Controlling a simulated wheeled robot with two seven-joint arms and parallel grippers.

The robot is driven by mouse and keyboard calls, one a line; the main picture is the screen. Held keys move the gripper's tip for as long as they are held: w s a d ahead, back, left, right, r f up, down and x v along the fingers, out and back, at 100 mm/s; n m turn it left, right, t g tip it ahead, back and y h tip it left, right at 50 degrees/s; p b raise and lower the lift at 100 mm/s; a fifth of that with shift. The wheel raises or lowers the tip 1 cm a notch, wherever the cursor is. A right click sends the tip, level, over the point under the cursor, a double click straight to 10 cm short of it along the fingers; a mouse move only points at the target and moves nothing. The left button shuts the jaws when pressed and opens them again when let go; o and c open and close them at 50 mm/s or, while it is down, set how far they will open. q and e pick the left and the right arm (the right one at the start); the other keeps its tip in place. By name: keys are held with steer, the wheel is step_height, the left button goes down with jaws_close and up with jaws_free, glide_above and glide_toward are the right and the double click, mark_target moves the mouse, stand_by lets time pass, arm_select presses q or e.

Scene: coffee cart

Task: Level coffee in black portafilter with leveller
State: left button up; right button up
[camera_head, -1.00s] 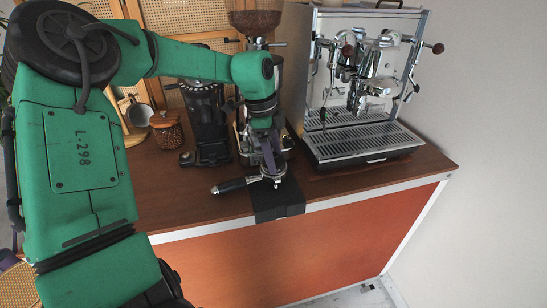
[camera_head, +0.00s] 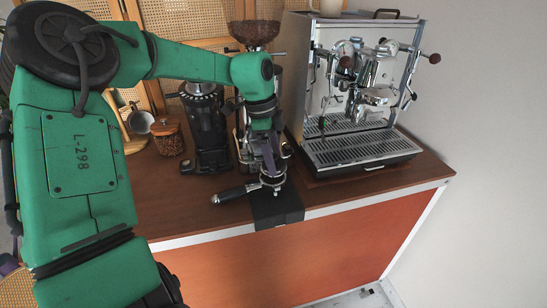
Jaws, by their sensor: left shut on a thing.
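The black-handled portafilter (camera_head: 237,192) lies near the front edge of the counter, at a black mat (camera_head: 278,210). My right gripper is not in view.
The espresso machine (camera_head: 365,85) stands at the right rear. A black grinder (camera_head: 208,130) and a jar of beans (camera_head: 168,137) stand at the left rear. A bean hopper (camera_head: 255,32) rises behind my wrist. The counter front right of the mat is clear.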

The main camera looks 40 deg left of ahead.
arm_select(q)
steer(key=shift+r+p, duration=2.25)
steer(key=shift+r, duration=0.85)
steer(key=shift+f, duration=0.1)
